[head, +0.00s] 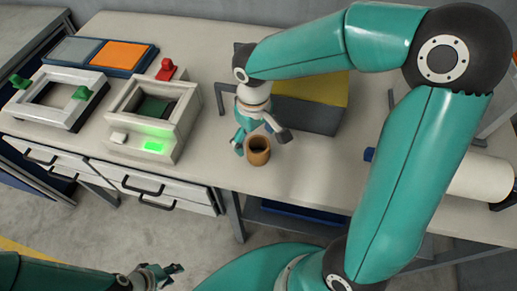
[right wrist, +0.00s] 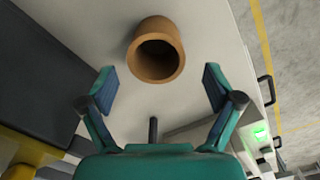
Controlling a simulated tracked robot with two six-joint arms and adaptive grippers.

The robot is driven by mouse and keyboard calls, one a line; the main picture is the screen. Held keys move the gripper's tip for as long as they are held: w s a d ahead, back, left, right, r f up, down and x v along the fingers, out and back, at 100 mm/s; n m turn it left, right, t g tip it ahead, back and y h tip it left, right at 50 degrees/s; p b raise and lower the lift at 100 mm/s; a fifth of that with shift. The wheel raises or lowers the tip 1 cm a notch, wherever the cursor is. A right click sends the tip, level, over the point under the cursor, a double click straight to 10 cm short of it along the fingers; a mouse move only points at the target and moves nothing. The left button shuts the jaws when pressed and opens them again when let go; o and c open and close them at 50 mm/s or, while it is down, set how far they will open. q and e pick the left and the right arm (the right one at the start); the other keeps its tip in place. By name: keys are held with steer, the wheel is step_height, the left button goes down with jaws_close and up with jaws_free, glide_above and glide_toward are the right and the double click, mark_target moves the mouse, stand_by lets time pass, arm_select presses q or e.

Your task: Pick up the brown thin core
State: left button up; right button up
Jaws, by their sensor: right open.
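The brown thin core (head: 257,150) is a short hollow brown tube standing upright on the table (head: 203,137) near its front edge. In the right wrist view the core (right wrist: 156,53) shows its open top, just ahead of the fingers.
Left of the core stands a white box with a green light (head: 153,147) and a red clip (head: 167,70). Further left are a white frame with green clips (head: 58,99) and a tray with grey and orange pads (head: 100,53). A dark box with a yellow top (head: 312,112) stands behind my right gripper.

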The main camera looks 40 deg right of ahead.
mark_target(258, 150)
steer(key=f, duration=0.3)
steer(key=s+f, duration=0.1)
steer(key=shift+d+f, duration=0.25)
steer(key=shift+f, duration=0.1)
steer(key=shift+w+f, duration=0.1)
steer(key=shift+f, duration=0.25)
steer(key=c, duration=1.1)
steer(key=shift+r, duration=0.1)
steer(key=shift+c, duration=0.2)
